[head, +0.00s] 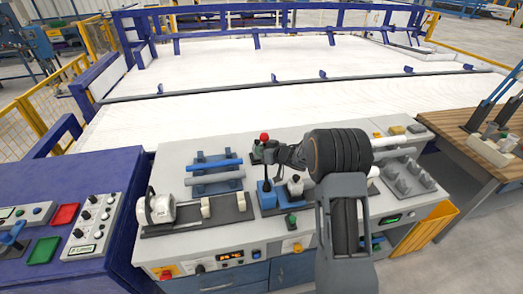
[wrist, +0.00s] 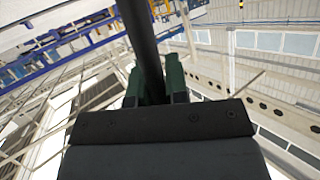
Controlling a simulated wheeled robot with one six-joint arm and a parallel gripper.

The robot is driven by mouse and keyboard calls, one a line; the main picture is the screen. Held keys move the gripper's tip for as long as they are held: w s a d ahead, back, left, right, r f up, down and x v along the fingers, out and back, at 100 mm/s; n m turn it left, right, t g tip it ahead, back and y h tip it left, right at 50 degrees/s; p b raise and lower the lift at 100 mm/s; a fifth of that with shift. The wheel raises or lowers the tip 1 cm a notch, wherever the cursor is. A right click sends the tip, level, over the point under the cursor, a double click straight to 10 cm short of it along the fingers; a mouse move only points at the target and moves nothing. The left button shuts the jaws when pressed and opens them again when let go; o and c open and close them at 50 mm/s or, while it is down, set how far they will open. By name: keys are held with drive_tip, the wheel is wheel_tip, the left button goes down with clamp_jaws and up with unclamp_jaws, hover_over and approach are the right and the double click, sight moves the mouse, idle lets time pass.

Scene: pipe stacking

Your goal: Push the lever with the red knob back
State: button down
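The red knob (head: 264,137) tops a dark lever (head: 267,172) that rises from a blue base (head: 266,195) on the grey console. It stands nearly upright in the head view. My gripper (head: 260,151) is just below the knob, reaching in from the right, with its green fingertips at the lever's shaft. In the wrist view, a thick dark shaft (wrist: 145,40) runs down between the two green fingers (wrist: 157,85). The fingers look closed against its sides. The knob lies outside the wrist view, and my arm hides part of the console.
A second small lever with a dark knob (head: 295,179) stands close on the right. Blue and grey pipes (head: 216,165) lie on a rack to the left, near a white round device (head: 156,208). A green button (head: 291,220) sits in front. The large white bed (head: 270,85) behind is clear.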

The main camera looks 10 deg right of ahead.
drive_tip(key=c, duration=1.3)
unclamp_jaws()
drive_tip(key=shift+w+a, duration=0.1)
drive_tip(key=shift+w, duration=0.1)
drive_tip(key=shift+o, duration=0.9)
drive_tip(key=b+v, duration=0.2)
drive_tip(key=v, duration=1.2)
